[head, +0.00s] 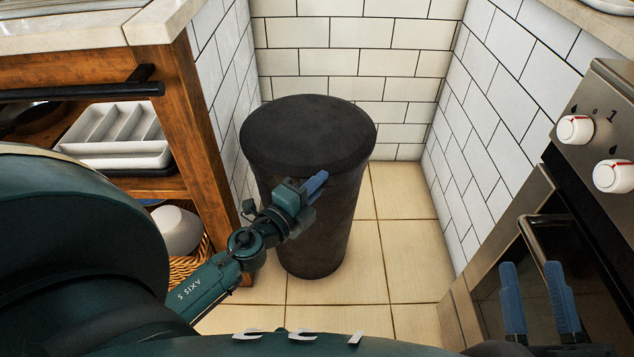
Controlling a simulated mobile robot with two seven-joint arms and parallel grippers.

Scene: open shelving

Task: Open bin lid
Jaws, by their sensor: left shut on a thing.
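The dark, round bin (318,240) stands on the tiled floor in the alcove. Its black lid (308,130) lies flat over the top, with no gap visible around the edge. My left gripper (318,183) is at the front of the bin, at the lid's lower rim, with its blue fingers close together. It is shut on the lid's edge, though the contact itself is partly hidden by the gripper. My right gripper (541,300) is at the lower right, in front of the oven door, with its two blue fingers apart and nothing between them.
White tiled walls close in behind and beside the bin. A wooden shelf unit (190,110) with a grey cutlery tray (110,135) stands at left. An oven with a handle (545,235) and white knobs (575,129) stands at right. Floor right of the bin is clear.

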